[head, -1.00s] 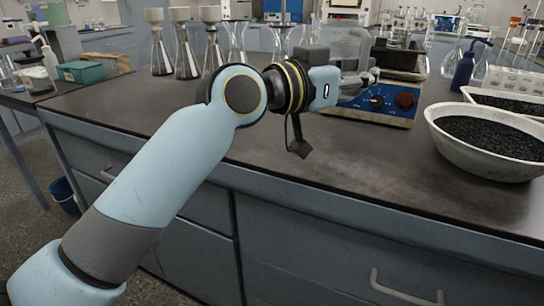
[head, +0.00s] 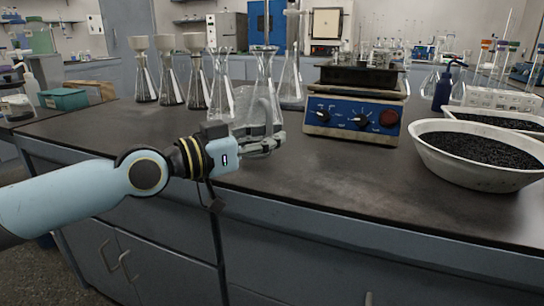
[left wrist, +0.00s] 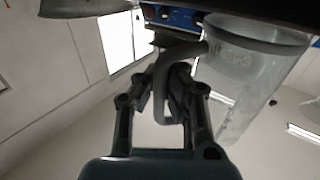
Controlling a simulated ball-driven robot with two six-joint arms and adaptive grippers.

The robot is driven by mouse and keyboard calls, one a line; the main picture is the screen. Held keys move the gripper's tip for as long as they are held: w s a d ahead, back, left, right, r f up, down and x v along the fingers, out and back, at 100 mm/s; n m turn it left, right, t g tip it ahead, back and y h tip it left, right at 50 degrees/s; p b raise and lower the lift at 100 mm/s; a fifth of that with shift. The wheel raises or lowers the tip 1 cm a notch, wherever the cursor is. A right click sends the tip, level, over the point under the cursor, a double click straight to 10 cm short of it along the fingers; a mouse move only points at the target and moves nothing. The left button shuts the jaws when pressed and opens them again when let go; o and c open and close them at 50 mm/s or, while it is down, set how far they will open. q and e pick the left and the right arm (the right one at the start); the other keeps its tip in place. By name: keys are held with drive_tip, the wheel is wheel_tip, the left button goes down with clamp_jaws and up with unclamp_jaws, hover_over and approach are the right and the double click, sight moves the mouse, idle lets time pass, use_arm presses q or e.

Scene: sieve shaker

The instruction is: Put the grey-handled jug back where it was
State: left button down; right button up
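The clear jug with the grey handle (head: 256,103) is in front of the glass flasks, left of the sieve shaker (head: 352,119). My left gripper (head: 268,143) is shut on the jug's handle. In the left wrist view the grey handle (left wrist: 163,90) passes between the two fingertips (left wrist: 168,88), and the jug's clear body (left wrist: 245,75) is on the right. Part of the jug is hidden behind the gripper in the head view, so I cannot tell whether its base touches the bench. My right gripper is not in view.
Several conical flasks with funnels (head: 169,75) stand at the back left. A white bowl of dark grains (head: 470,178) and a blue wash bottle (head: 443,90) are at the right. The bench (head: 330,190) is clear in front of the shaker.

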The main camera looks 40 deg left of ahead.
use_arm(q)
drive_tip(key=shift+w+f+b, duration=0.1)
drive_tip(key=shift+f+b, duration=0.25)
drive_tip(key=shift+f, duration=0.55)
drive_tip(key=shift+r, duration=0.15)
drive_tip(key=c, duration=1.5)
unclamp_jaws()
